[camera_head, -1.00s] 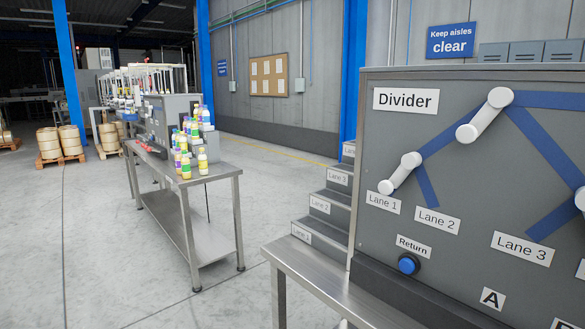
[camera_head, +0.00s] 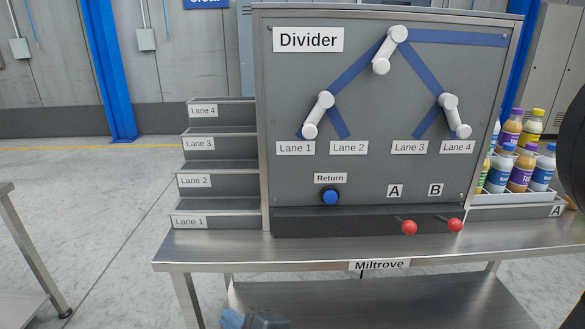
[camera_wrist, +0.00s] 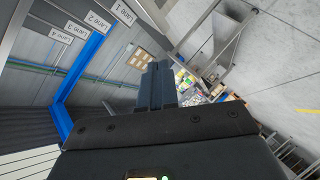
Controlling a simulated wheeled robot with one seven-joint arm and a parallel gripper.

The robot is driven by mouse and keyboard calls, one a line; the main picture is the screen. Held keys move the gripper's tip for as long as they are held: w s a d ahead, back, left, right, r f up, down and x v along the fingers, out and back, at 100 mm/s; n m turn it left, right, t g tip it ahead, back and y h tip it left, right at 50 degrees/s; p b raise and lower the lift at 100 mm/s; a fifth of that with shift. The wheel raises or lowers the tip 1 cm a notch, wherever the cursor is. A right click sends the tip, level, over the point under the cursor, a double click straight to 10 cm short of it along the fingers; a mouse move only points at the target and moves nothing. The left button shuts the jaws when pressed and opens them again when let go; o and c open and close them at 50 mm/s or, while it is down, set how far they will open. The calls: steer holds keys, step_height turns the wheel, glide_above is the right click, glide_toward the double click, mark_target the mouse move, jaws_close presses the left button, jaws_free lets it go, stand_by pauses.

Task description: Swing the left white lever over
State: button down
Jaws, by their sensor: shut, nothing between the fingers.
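The left white lever (camera_head: 318,115) is on the grey Divider panel (camera_head: 290,80), in the head view. Its upper end sits where the blue lines fork, and its lower end points down-left to Lane 1. The top white lever (camera_head: 390,50) also points down-left. The right white lever (camera_head: 455,116) points down-right to Lane 4. My gripper (camera_wrist: 160,85) is shut and empty in the wrist view, apart from the levers. What seems to be its tip shows at the bottom edge of the head view, below and in front of the panel.
A blue Return button (camera_head: 330,196) and two red-knobbed handles (camera_head: 409,227) are low on the panel. The steel table (camera_head: 210,250) carries the panel. Stepped lanes (camera_head: 215,180) stand at left, and bottles (camera_head: 521,172) in a tray at right. The space before the panel looks clear.

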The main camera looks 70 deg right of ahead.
steer(key=w+d+r+m+g+h, duration=0.35)
steer(key=w+d+r+h, duration=0.35)
steer(key=w+d+r, duration=0.3)
steer(key=s+d+r+m+g+b, duration=0.1)
steer(key=s+d+r+m+g, duration=0.1)
steer(key=r+m+g, duration=0.3)
steer(key=s+d+r+m+g+h, duration=0.1)
steer(key=d+r+g, duration=0.2)
steer(key=r, duration=0.5)
steer(key=s+d+r+m+g+b, duration=0.1)
steer(key=s+d+r+m+g, duration=0.1)
steer(key=r+m+g, duration=0.3)
steer(key=n, duration=0.2)
glide_toward(318, 115)
step_height(318, 115, down, 4)
steer(key=w+d, duration=0.2)
steer(key=shift+s+d+f+t, duration=0.2)
steer(key=shift+s+d+t, duration=0.2)
steer(key=shift+d+t, duration=0.05)
steer(key=shift+h+p, duration=0.3)
steer(key=shift+s+f+n, duration=0.15)
steer(key=shift+f+n, duration=0.05)
steer(key=shift+n, duration=0.15)
